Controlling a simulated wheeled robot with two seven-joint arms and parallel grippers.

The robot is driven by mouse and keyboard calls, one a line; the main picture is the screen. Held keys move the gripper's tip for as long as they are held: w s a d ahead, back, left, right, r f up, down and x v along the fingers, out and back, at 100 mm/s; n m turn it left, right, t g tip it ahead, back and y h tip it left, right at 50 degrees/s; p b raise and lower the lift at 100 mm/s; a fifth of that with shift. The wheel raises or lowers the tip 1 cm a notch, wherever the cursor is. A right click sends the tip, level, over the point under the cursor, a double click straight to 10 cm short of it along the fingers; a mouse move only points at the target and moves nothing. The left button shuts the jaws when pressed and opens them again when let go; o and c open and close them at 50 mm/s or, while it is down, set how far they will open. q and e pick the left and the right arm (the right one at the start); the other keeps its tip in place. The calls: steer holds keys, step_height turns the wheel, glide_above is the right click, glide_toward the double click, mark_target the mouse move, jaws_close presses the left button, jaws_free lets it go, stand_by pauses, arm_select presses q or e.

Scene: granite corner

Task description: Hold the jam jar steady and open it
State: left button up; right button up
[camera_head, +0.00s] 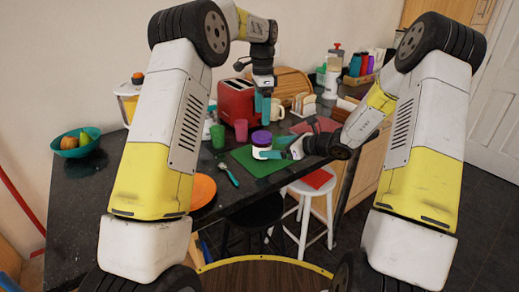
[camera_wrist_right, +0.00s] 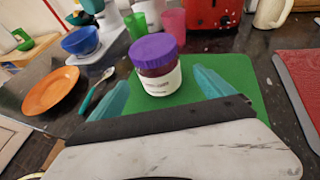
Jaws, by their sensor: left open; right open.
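The jam jar (camera_head: 262,149) stands upright on a green mat (camera_head: 243,160); it has a purple lid (camera_wrist_right: 153,50) and a white label. In the right wrist view the jar (camera_wrist_right: 158,82) stands between the spread teal fingers of my right gripper (camera_wrist_right: 160,96), with gaps at both sides. My right gripper (camera_head: 275,148) is low at the jar's right side, open. My left gripper (camera_head: 263,104) points down above and behind the jar in the head view, in front of the red toaster. It is open and empty, clear of the lid.
A red toaster (camera_head: 237,100), a cream jug (camera_head: 277,109), and green (camera_head: 217,136) and pink (camera_head: 241,129) cups stand behind the jar. An orange plate (camera_head: 202,191) and a spoon (camera_head: 229,174) lie to the left. A red mat (camera_head: 315,125) lies to the right. Stools stand in front.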

mark_target(262, 135)
steer(key=x, duration=0.6)
steer(key=shift+w+a, duration=0.15)
steer(key=shift+a, duration=0.1)
jaws_close()
arm_select(q)
steer(key=m, duration=0.5)
steer(key=shift+m, duration=0.3)
steer(key=m, duration=1.2)
steer(key=shift+f, duration=4)
